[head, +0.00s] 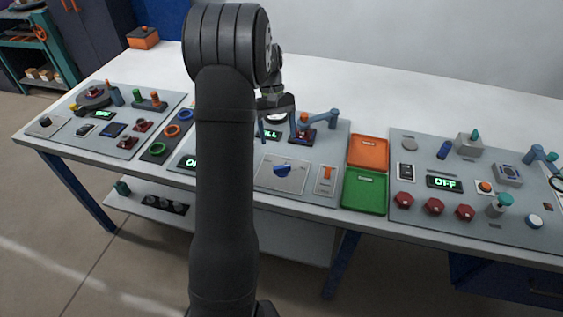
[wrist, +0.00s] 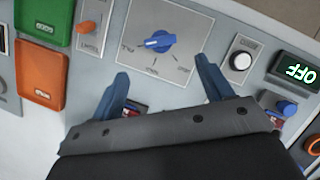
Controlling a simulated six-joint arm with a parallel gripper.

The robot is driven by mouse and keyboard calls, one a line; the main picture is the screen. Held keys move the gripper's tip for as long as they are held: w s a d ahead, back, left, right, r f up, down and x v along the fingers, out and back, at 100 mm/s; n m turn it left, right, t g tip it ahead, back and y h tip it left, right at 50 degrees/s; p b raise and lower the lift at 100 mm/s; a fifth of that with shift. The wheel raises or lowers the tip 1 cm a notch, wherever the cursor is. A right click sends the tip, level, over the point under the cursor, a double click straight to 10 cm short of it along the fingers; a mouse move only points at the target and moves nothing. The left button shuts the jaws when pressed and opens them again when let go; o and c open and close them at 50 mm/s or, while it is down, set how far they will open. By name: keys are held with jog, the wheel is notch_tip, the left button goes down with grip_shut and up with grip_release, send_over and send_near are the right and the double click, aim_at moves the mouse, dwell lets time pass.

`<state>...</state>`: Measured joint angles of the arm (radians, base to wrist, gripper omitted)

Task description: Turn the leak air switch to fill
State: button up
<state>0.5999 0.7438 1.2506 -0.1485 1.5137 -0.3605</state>
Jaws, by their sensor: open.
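A blue rotary knob (wrist: 160,42) sits on a light grey square plate (wrist: 192,22) in the middle console. It also shows in the head view (head: 282,170). I take it to be the leak air switch, but the labels around it are too small and turned to read surely. A pale mark on the knob lies on its left side in the wrist view. My gripper (wrist: 162,72) is open and empty, its two blue fingers apart. The knob lies beyond the fingertips in the wrist view, not between them. In the head view my gripper (head: 277,130) is behind the knob, partly hidden by my arm.
An orange tray (head: 368,152) and a green tray (head: 365,191) stand right of the middle console. An orange rocker switch (head: 325,180) is beside the knob's plate. Another console (head: 480,185) with an OFF display is further right.

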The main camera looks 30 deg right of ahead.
aim_at(282, 166)
jog(key=x, duration=1)
jog(key=shift+f, duration=0.1)
jog(key=c, duration=1)
jog(key=shift+d, duration=0.1)
